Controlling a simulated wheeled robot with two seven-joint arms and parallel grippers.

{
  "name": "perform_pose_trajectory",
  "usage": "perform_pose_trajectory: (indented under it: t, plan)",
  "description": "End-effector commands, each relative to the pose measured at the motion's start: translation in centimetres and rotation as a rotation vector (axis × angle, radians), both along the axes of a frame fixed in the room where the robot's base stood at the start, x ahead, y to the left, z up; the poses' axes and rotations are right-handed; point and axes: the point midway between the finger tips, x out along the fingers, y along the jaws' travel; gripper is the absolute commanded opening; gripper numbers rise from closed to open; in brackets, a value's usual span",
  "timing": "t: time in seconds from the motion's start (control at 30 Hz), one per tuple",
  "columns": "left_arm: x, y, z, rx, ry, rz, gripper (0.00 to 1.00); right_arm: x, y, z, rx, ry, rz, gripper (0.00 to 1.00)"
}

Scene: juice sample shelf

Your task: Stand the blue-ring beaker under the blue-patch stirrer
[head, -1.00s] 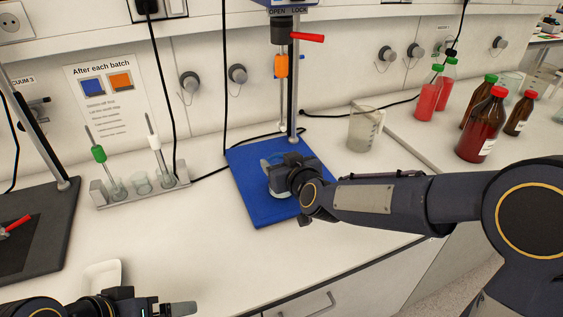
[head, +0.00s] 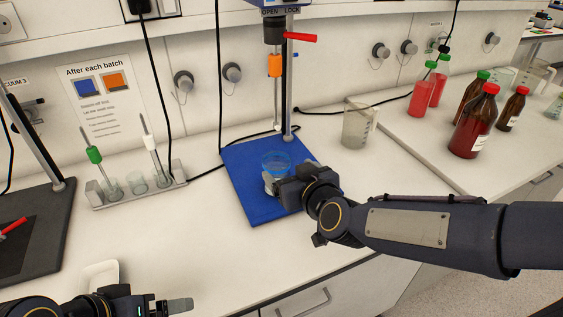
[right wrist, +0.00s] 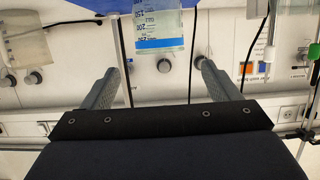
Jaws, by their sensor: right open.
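The beaker with a blue ring (head: 277,160) stands upright on the stirrer's blue base plate (head: 247,205), below the shaft. Its lower part is partly hidden by my gripper. My right gripper (head: 274,184) is open just in front of it. In the right wrist view the beaker's blue band (right wrist: 160,43) shows between and beyond the two fingertips, apart from them.
An empty beaker (head: 358,126) stands right of the base plate. Red and brown bottles (head: 474,122) stand further right. A rack (head: 138,190) with glassware is at left, beside a dark stand base (head: 35,235). A white dish (head: 101,273) lies in front.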

Motion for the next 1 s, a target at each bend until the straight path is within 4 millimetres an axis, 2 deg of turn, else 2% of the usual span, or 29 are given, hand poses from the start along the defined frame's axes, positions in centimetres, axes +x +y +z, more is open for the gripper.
perform_pose_trajectory:
  t: [0.1,0.2,0.5,0.57,0.67,0.77,0.9,1.0]
  plan:
    - [0.0,0.0,0.6,0.0,0.0,0.0,0.92,-1.7,-0.7,0.8,0.0,-0.001,0.0,0.82]
    - [0.0,0.0,0.8,0.0,0.0,0.0,0.92,-2.6,-1.1,1.0,-0.001,-0.001,0.0,0.82]
    - [0.0,0.0,0.8,0.0,0.0,0.0,0.92,-3.2,-1.5,1.0,0.005,0.006,0.001,0.82]
    - [0.0,0.0,0.8,0.0,0.0,0.0,0.92,-3.5,-2.1,1.1,0.023,0.025,0.004,0.82]
    - [0.0,0.0,0.8,0.0,0.0,0.0,0.92,-5.0,-4.2,1.2,0.08,0.101,0.016,0.82]
    - [0.0,0.0,0.8,0.0,0.0,0.0,0.92,-8.0,-7.4,0.8,0.149,0.227,0.021,0.82]
    - [0.0,0.0,0.8,0.0,0.0,0.0,0.92,-14.1,-11.8,-1.2,0.206,0.448,-0.021,0.82]
    - [0.0,0.0,0.8,0.0,0.0,0.0,0.92,-18.6,-14.3,-3.0,0.22,0.598,-0.091,0.82]
